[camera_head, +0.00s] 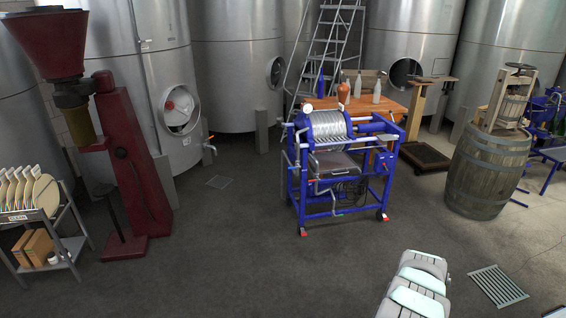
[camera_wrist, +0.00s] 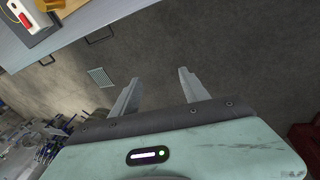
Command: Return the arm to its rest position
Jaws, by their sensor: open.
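My gripper (camera_wrist: 155,85) shows in the wrist view with its two grey fingers spread apart. Nothing is between them, and bare dark floor lies beyond. In the head view, pale green and grey segments of my arm (camera_head: 418,290) show at the lower right edge. The gripper itself cannot be made out in the head view.
A blue wheeled filter press (camera_head: 335,207) stands mid-floor before a wooden table (camera_head: 372,105). A barrel (camera_head: 487,170) is at right. A red machine (camera_head: 135,160) and a rack (camera_head: 68,249) are at left. A bench (camera_wrist: 95,22) shows in the wrist view. The front floor is clear.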

